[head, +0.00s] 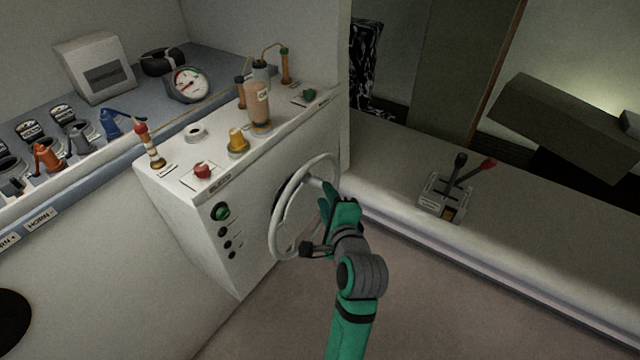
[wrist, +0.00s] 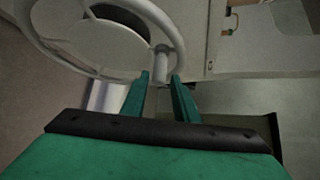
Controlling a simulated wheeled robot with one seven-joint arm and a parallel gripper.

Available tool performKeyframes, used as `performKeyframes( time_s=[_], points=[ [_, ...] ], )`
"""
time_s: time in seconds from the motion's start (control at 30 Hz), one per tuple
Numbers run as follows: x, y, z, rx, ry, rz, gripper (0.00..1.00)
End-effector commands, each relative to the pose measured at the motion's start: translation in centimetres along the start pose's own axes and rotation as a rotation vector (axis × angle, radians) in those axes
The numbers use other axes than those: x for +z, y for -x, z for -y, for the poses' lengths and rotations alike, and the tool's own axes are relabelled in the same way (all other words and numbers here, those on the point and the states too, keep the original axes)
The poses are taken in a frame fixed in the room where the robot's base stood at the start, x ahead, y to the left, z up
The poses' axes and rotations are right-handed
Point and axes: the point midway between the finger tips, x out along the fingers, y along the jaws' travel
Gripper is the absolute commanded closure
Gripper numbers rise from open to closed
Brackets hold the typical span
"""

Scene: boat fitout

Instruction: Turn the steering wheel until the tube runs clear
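The white steering wheel (head: 276,222) is mounted on the front of a white console. A grey knob (head: 314,183) stands out from its rim; it also shows in the wrist view (wrist: 161,58). My gripper (head: 325,192) is at the wheel's right side. In the wrist view its two green fingers (wrist: 160,80) are apart, with the knob just beyond the gap between their tips; I cannot tell if they touch it. A bottle labelled OIL (head: 258,106), holding brownish-pink fluid, stands on the console. A thin amber tube (head: 270,46) arches between fittings behind it; its contents are too small to judge.
The console top holds a red button (head: 203,170), a yellow cap (head: 237,140) and a green knob (head: 309,94). A gauge (head: 188,84) and several levers line the shelf at left. A throttle box (head: 446,198) sits on the right ledge. The floor below is clear.

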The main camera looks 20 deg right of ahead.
Motion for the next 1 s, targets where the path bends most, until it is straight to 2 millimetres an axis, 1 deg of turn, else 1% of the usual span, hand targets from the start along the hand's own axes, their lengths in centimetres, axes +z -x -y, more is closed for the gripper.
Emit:
performKeyframes(
  time_s=[0.03,0.2,0.4,0.6,0.83,0.87,0.9,0.97,1.0],
  points=[
    [0.1,-1.0,0.0,0.001,-0.001,0.002,0.73],
    [0.1,-4.0,0.0,0.0,-0.001,0.001,0.73],
    [0.1,-6.3,0.0,0.0,0.0,0.001,0.73],
    [0.0,-7.2,0.0,0.0,0.001,0.0,0.73],
    [0.0,-7.2,0.0,0.0,0.002,0.0,0.73],
    [0.0,-7.2,0.0,0.0,0.002,0.0,0.77],
    [0.0,-7.2,0.0,0.0,0.002,0.0,0.87],
    [0.0,-7.2,0.0,0.0,0.002,0.0,1.0],
    [0.0,-7.2,0.0,0.0,0.002,0.0,1.0]
  ],
)
